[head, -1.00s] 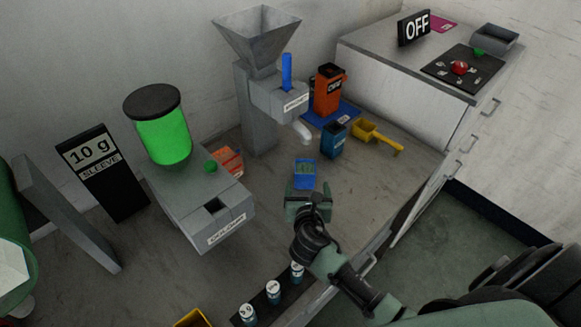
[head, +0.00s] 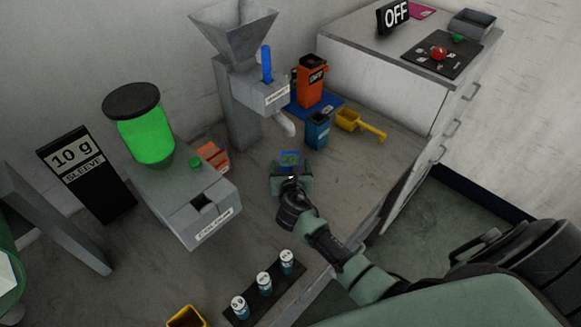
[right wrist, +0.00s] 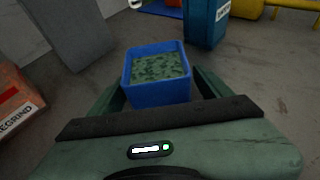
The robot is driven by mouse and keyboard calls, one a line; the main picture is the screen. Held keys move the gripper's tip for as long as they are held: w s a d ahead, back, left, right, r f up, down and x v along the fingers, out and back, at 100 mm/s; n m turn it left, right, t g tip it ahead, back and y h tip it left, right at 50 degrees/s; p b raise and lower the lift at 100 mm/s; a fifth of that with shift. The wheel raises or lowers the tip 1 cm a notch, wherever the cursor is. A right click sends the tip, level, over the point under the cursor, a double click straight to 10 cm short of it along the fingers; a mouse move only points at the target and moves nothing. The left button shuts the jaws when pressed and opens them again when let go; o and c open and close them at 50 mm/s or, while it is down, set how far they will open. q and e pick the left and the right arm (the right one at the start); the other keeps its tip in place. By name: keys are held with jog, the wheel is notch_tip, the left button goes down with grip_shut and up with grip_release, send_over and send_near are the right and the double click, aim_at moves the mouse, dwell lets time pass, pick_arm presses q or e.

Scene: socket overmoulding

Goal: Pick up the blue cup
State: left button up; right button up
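The blue cup (head: 290,158) is a small square blue container on the bench, in front of the grey hopper machine. In the right wrist view the blue cup (right wrist: 157,88) stands upright and holds green granules. My right gripper (head: 290,176) is low at its near side and hides its lower part in the head view. In the right wrist view the fingers of my right gripper (right wrist: 160,92) are apart, one at each side of the cup; I cannot tell whether they touch it. My left gripper is not in view.
A darker blue canister (head: 317,130) and a yellow scoop (head: 360,122) stand behind the cup. The grey hopper machine (head: 240,100) is behind left, and a grey dispenser (head: 205,210) is at left. A dark rack (head: 275,292) with small vials lies near the front edge.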

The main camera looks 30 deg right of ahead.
jog(key=c, duration=1.4)
jog(key=shift+r, duration=0.1)
